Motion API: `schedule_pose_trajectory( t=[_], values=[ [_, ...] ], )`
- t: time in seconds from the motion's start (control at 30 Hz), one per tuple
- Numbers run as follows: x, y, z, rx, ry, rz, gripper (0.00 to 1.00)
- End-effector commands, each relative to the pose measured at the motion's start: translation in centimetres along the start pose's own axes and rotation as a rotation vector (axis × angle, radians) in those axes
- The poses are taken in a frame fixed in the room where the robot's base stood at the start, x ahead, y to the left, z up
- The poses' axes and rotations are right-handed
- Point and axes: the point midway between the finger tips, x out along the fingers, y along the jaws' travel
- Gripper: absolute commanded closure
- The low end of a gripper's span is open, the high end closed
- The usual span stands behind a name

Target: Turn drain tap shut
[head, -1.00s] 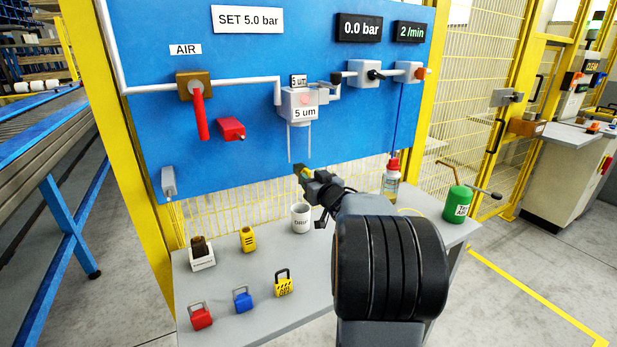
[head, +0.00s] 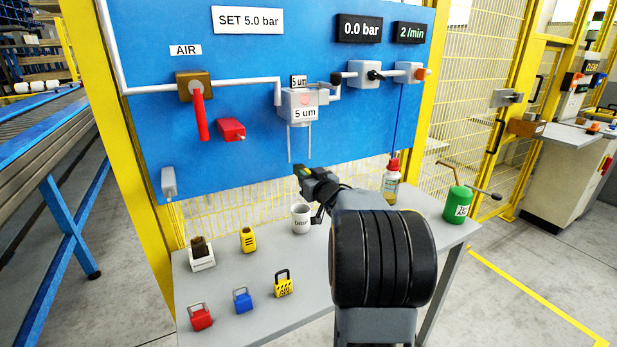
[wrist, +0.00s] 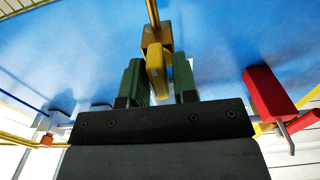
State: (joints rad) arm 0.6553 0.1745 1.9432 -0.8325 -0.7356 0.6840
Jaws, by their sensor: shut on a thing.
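The drain tap has a brass body (wrist: 152,36) and a yellow lever (wrist: 156,66) in the wrist view. It hangs under the filter unit (head: 301,103) marked 5 um on the blue panel. My gripper (wrist: 158,75) has its green fingers on both sides of the yellow lever and is shut on it. In the head view my gripper (head: 302,172) is at the panel's lower edge, below the filter bowl, and its fingertips hide most of the tap.
A white cup (head: 300,219) stands on the grey bench (head: 262,262) below my gripper. A red lever valve (head: 201,115) and a red block (head: 231,129) are to the left. Padlocks stand at the bench front. A bottle (head: 390,185) stands to the right.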

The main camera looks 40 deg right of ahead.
Motion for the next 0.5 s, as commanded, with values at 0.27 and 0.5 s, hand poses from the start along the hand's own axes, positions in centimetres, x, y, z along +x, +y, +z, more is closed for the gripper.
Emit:
schedule_pose_trajectory(
  t=[0.27, 0.5],
  values=[
    [-0.02, -0.03, 0.13, -0.043, 0.000, 0.000, 0.97],
    [0.00, -0.09, 0.33, -0.201, 0.000, 0.000, 0.97]
  ],
)
